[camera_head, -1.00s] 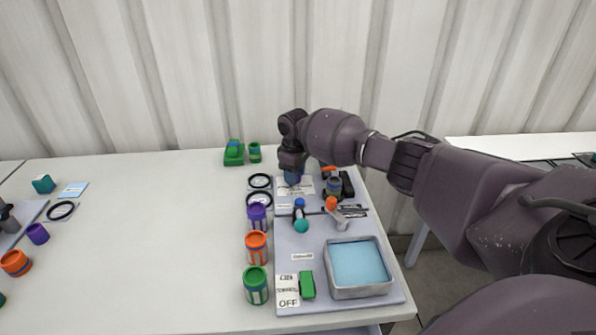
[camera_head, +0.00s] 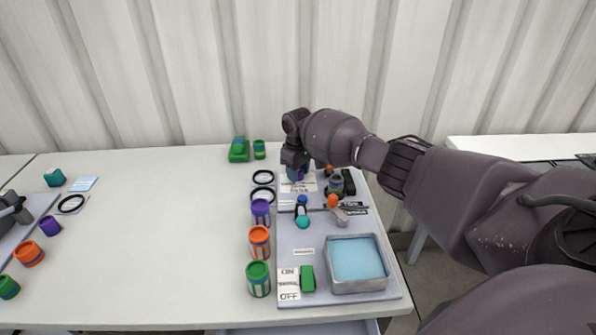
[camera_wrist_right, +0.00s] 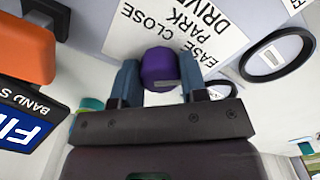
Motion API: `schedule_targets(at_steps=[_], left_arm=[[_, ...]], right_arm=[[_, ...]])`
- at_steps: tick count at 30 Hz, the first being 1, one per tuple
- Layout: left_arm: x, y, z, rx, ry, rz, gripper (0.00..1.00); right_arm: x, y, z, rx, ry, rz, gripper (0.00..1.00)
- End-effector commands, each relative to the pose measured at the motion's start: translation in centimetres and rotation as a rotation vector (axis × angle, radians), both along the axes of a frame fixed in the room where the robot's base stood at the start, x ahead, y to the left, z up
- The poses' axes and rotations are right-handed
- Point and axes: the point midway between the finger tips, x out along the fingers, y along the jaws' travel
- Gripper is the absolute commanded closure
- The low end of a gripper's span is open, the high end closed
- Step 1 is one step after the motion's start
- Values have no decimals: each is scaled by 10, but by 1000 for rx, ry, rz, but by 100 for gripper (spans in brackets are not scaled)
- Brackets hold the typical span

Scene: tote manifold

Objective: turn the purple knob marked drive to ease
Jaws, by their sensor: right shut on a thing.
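The purple knob (camera_wrist_right: 158,64) stands at the label sheet (camera_wrist_right: 190,25), which reads DRIVE, PARK, CLOSE and EASE, upside down in the right wrist view. My right gripper (camera_wrist_right: 160,84) has its two blue fingers on either side of the knob and is shut on it. A small grey mark shows on the knob's near edge. In the head view my right gripper (camera_head: 296,172) is at the back of the grey panel (camera_head: 313,249), and its hand hides most of the knob.
A tray with blue contents (camera_head: 384,287), a green switch (camera_head: 307,279) and lever handles (camera_head: 302,221) are on the panel. Purple (camera_head: 260,212), orange (camera_head: 259,243) and green (camera_head: 258,280) cans line its left side. The white table's middle (camera_head: 160,230) is clear.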

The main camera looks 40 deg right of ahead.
Motion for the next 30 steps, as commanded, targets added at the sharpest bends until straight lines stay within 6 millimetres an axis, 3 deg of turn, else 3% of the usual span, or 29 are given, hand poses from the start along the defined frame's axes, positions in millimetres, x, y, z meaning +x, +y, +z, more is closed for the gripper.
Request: schedule_targets(at_steps=[1, 6, 17, 30], left_arm=[[1, 0, 1, 0, -4, 0, 57], [6, -1, 6, -1, -16, -3, 57], [10, -3, 10, -5, -26, -1, 57], [0, 0, 17, -5, -18, 10, 57]], right_arm=[[0, 0, 0, 1, -1, -1, 59], [0, 0, 0, 0, -1, 0, 35], [1, 0, 7, 1, -3, 1, 35], [1, 0, 81, 0, -6, 0, 35]])
